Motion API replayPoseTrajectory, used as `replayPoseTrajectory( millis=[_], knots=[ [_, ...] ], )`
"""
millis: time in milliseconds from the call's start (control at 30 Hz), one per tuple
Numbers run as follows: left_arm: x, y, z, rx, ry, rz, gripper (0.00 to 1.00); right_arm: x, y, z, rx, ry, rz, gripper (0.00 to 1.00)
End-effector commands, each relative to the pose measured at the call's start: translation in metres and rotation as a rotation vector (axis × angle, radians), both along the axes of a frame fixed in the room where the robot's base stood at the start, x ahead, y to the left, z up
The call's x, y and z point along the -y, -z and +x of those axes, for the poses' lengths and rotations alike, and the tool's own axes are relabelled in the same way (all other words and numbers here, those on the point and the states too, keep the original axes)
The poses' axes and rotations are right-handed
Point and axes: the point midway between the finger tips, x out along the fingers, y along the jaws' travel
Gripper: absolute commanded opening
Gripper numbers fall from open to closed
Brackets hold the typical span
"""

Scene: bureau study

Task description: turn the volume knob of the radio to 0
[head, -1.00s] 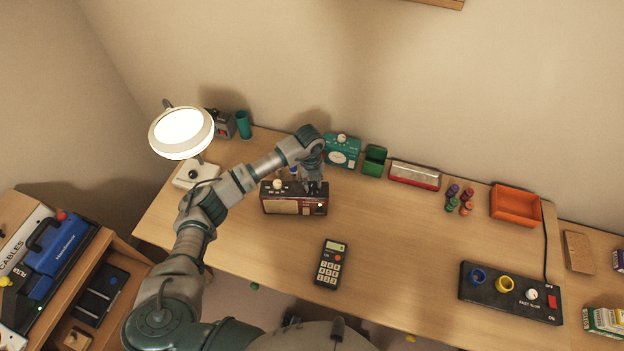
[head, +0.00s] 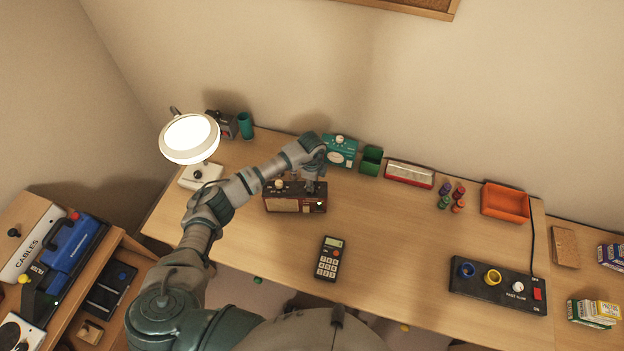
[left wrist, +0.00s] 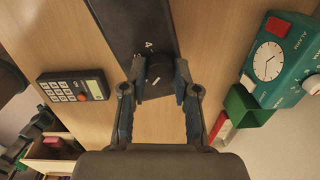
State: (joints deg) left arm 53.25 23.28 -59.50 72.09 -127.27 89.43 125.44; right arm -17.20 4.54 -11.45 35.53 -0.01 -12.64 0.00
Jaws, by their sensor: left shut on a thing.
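The radio (head: 284,204) is a dark red box with a light front panel, standing on the desk below the teal device. My left gripper (head: 312,186) comes down on the right part of its top. In the left wrist view, the dark radio top (left wrist: 133,22) bears a round black knob (left wrist: 156,72) with a white pointer line. The knob sits between my two fingers, which are shut on it. A small white mark shows on the panel beside the knob; the rest of its scale is hidden or too small to read. My right gripper is not in view.
A lit lamp (head: 189,138) stands left of the radio. A teal device (head: 340,150) and green bin (head: 371,160) are behind it to the right. A calculator (head: 328,259) lies in front. The desk's middle is clear; a black switch panel (head: 497,286) lies right.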

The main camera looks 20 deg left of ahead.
Motion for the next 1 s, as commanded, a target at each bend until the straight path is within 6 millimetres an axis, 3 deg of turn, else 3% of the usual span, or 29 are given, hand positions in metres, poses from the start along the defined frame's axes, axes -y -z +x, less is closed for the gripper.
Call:
replayPoseTrajectory(
  millis=[600,1000],
  knots=[
    [0.002,-0.001,0.000,-0.002,-0.553,-0.002,0.00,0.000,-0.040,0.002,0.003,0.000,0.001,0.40],
    [0.001,0.000,0.002,-0.001,-0.750,-0.001,0.00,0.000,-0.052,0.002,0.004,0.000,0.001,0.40]
  ],
)
